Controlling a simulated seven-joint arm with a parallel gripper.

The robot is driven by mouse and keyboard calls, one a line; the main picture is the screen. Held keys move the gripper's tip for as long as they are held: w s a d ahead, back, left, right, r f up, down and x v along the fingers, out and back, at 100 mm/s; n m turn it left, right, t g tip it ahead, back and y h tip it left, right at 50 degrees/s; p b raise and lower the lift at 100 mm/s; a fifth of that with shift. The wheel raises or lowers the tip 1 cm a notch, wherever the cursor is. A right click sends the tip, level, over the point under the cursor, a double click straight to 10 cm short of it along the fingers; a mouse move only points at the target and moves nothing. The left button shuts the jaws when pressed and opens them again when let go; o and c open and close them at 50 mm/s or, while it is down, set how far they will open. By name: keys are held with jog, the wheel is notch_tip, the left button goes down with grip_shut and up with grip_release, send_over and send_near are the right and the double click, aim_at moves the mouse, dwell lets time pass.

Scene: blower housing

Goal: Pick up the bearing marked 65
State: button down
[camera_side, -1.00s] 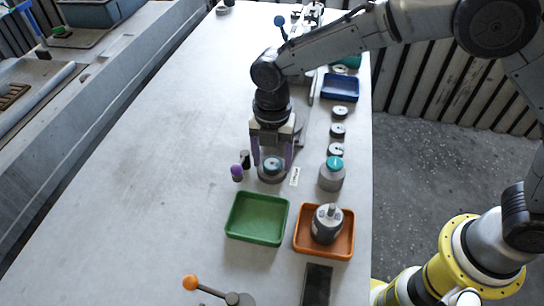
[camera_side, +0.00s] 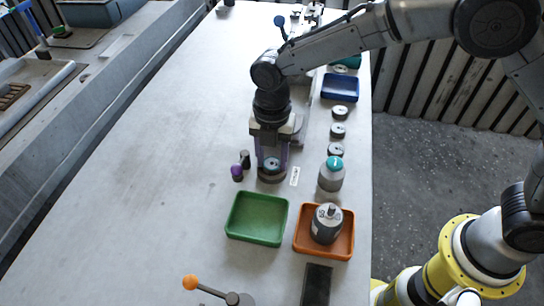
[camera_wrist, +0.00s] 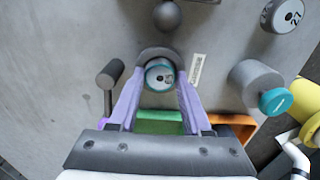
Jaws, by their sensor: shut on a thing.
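The bearing (camera_wrist: 158,84), a small light ring with a teal edge, sits in a dark round seat (camera_wrist: 152,53). Its face has a mark that I cannot read clearly. In the side view the bearing (camera_side: 271,164) shows between my fingers, low over the table. My gripper (camera_wrist: 158,88) has its two purple fingers closed against the bearing's sides. In the side view my gripper (camera_side: 272,163) points straight down. I see no gap under the bearing.
A green tray (camera_side: 230,229) and an orange tray (camera_side: 349,246) holding a grey motor-like part (camera_side: 326,225) stand in front. A purple-knobbed lever (camera_side: 237,171) is close at left. The left table is clear.

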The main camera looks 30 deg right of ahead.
aim_at(272, 163)
jog(key=shift+r, duration=0.15)
jog(key=shift+r, duration=2.9)
